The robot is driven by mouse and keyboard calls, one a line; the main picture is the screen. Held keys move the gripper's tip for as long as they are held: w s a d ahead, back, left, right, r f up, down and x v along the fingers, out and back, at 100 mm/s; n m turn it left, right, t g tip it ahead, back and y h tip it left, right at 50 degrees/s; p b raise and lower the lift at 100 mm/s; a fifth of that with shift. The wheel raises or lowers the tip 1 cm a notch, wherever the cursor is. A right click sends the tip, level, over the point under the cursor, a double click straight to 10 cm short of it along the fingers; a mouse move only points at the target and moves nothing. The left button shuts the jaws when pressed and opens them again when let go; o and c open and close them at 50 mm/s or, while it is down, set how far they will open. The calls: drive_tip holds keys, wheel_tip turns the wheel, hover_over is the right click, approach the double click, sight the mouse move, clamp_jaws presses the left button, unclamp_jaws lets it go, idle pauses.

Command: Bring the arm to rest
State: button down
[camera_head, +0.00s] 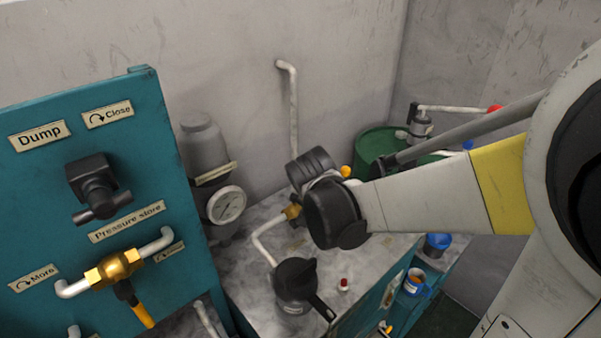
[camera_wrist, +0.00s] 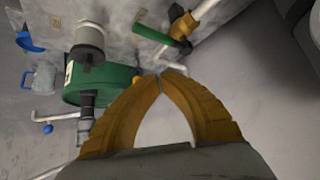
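My gripper (camera_wrist: 160,78) shows in the wrist view, with two orange-brown curved fingers. Their tips meet or nearly meet, and nothing is between them. The gap enclosed by the fingers shows only grey surface behind. In the head view my arm reaches in from the right, and its dark wrist end hangs above the grey bench top (camera_head: 240,268). I cannot make out the fingers clearly there.
A teal panel (camera_head: 85,210) with a brass valve (camera_head: 113,268) stands at left. A gauge (camera_head: 226,205) and a black-topped device (camera_head: 295,282) are on the bench. A green drum (camera_head: 372,147) stands behind my arm; it also shows in the wrist view (camera_wrist: 88,84).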

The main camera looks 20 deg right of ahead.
idle(0.4)
drive_tip(key=s+a+r+n+y+b, duration=0.1)
drive_tip(key=s+a, duration=0.3)
drive_tip(key=s, duration=0.5)
drive_tip(key=s+a+r+n+y+b, duration=0.1)
drive_tip(key=s+a+n+y, duration=0.2)
drive_tip(key=s, duration=0.7)
drive_tip(key=shift+a+n+g, duration=0.3)
drive_tip(key=shift+a+n, duration=0.3)
drive_tip(key=shift+n, duration=0.1)
drive_tip(key=shift+s, duration=0.1)
